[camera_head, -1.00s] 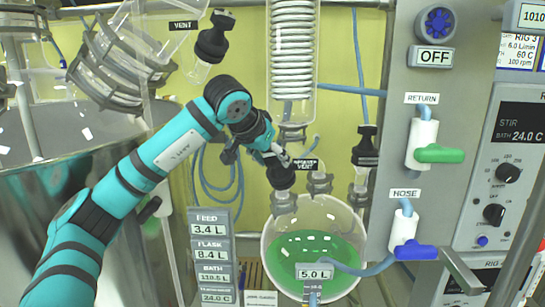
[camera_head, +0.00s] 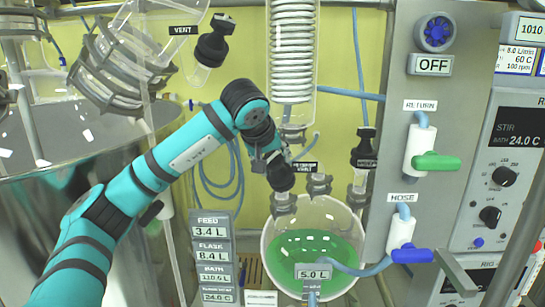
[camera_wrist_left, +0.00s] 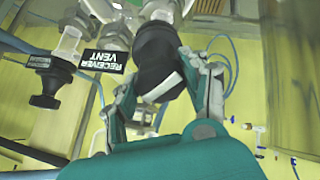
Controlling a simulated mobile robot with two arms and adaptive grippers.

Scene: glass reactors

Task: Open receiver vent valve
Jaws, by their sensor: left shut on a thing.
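The receiver vent valve's black knob (camera_head: 281,178) sits on a glass neck on top of the round receiver flask (camera_head: 275,262), which holds green liquid and carries a 5.0 L tag. My left gripper (camera_head: 271,163) is at this knob. In the left wrist view the black knob (camera_wrist_left: 160,65) is between the two fingers of my left gripper (camera_wrist_left: 165,90), which are shut on it. The RECEIVER VENT label (camera_wrist_left: 107,61) hangs beside it, upside down in that view. The head view shows the small label (camera_head: 303,168) partly covered. My right gripper is not in view.
Another black-capped valve (camera_head: 365,150) stands right of the knob. The glass coil condenser (camera_head: 292,60) hangs above. A panel with a green-handled RETURN valve (camera_head: 435,162) and a blue-handled HOSE valve (camera_head: 410,256) is at right. A large steel vessel (camera_head: 50,240) is at left.

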